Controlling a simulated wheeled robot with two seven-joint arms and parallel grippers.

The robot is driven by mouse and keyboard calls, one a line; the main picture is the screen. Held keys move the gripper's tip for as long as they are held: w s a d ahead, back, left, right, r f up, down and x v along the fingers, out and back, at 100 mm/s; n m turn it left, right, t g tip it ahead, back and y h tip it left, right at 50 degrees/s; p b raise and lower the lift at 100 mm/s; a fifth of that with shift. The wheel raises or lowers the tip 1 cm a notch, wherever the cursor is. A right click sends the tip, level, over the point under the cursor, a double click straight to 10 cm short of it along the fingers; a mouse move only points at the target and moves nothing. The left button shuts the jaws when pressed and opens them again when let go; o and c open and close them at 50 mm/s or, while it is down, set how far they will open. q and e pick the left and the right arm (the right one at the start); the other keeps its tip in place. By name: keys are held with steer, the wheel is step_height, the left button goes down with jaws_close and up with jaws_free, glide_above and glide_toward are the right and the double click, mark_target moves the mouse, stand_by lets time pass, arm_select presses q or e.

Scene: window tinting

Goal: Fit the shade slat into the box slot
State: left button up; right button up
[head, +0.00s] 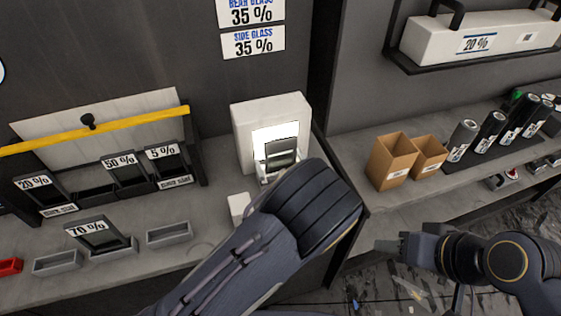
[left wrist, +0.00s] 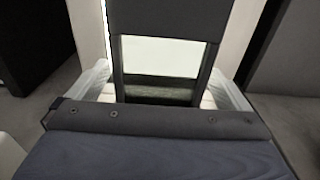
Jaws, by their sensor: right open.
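A white box (head: 243,125) with a brightly lit face stands at the back of the bench. A dark-framed shade slat (head: 281,152) stands upright at its front, in or just over the pale slot holder. In the left wrist view the slat (left wrist: 165,97) stands between two pale side walls, with its window pale above and dark below. How deep it sits is hidden. My right gripper (head: 391,246) is open and empty, away at the right.
At left, slats labelled 20% (head: 38,190), 50% (head: 128,172) and 5% (head: 168,165) stand in a rack under a yellow bar (head: 90,132). A 70% slat (head: 97,235) stands in a small tray. Cardboard boxes (head: 391,160) and bottles stand on the right shelf.

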arm_select(q)
steer(key=shift+r+p, duration=0.25)
steer(key=shift+p, duration=0.05)
steer(key=b+v, duration=0.2)
steer(key=v, duration=0.8)
steer(key=shift+s+d+f+b, duration=0.15)
steer(key=shift+s+f+b, duration=0.05)
steer(key=shift+s+b, duration=0.15)
steer(key=shift+s+d+r, duration=0.1)
steer(key=shift+s+d, duration=0.05)
steer(key=shift+s, duration=0.45)
steer(key=shift+s, duration=0.1)
